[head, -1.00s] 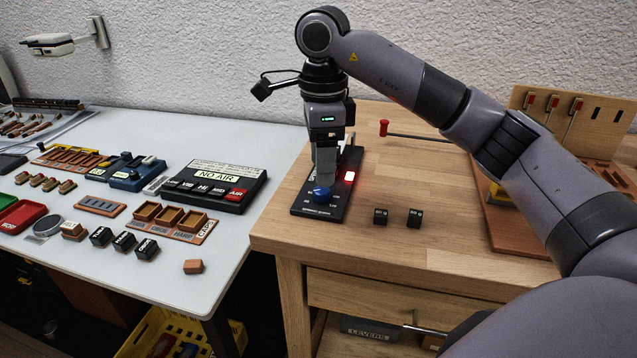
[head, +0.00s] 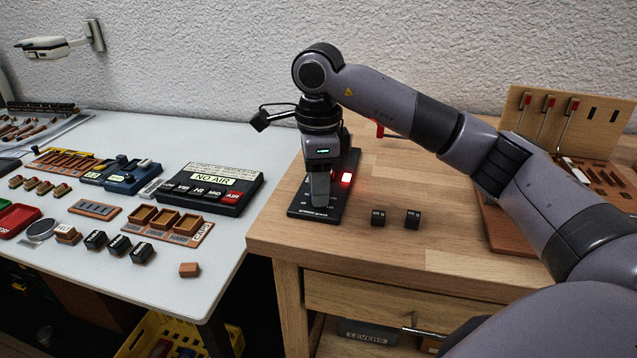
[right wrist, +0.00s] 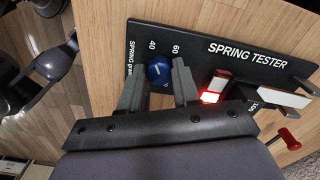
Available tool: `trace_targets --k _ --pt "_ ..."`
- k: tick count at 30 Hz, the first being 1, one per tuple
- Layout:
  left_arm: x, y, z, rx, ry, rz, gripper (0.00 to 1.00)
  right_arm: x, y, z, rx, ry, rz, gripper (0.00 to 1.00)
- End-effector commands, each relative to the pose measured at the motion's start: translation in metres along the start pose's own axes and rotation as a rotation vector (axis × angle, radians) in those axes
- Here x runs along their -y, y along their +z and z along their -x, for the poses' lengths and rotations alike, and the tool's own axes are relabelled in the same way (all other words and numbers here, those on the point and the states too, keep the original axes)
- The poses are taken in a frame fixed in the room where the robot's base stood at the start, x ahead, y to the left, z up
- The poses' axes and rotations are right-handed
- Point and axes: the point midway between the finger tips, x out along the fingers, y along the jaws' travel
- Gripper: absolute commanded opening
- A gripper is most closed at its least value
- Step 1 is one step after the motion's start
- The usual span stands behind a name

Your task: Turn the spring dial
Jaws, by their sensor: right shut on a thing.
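The spring tester is a black panel (head: 300,209) on the wooden bench in the head view. It also fills the upper part of the right wrist view, with its white "SPRING TESTER" lettering (right wrist: 247,54). Its blue round dial (right wrist: 159,71) has a white pointer mark and sits by the printed numbers 40 and 60. My right gripper (right wrist: 159,84) has one finger on each side of the dial and is shut on it. In the head view, the right gripper (head: 320,200) points down and hides the dial. My left gripper is not in view.
A red light (head: 346,177) glows on the panel beside my gripper. Two small black blocks (head: 395,219) lie to the right on the bench. The bench front right is clear.

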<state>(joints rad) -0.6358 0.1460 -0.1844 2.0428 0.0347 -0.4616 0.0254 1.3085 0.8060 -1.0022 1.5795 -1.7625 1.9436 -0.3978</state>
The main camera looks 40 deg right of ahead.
Motion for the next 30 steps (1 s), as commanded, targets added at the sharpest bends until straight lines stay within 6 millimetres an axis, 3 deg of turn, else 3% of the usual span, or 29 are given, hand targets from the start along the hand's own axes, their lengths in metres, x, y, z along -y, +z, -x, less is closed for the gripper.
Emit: trace_targets --k 9,19,20,22,30 --pt "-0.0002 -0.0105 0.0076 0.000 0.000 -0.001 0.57 0.0001 0.0002 0.0018 0.001 0.001 -0.190 0.01" --pt "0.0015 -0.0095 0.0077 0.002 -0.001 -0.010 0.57 0.0003 0.0005 0.0007 0.002 0.000 -0.212 0.01" --pt "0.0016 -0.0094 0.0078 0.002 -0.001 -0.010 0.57 0.0003 0.0006 0.0008 0.003 0.000 -0.212 0.34" --pt "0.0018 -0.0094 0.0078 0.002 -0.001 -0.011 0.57 0.0003 0.0006 0.0008 0.003 0.000 -0.211 0.57" --pt "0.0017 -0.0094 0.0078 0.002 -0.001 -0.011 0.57 0.0002 0.0005 0.0007 0.001 0.000 -0.210 0.57"
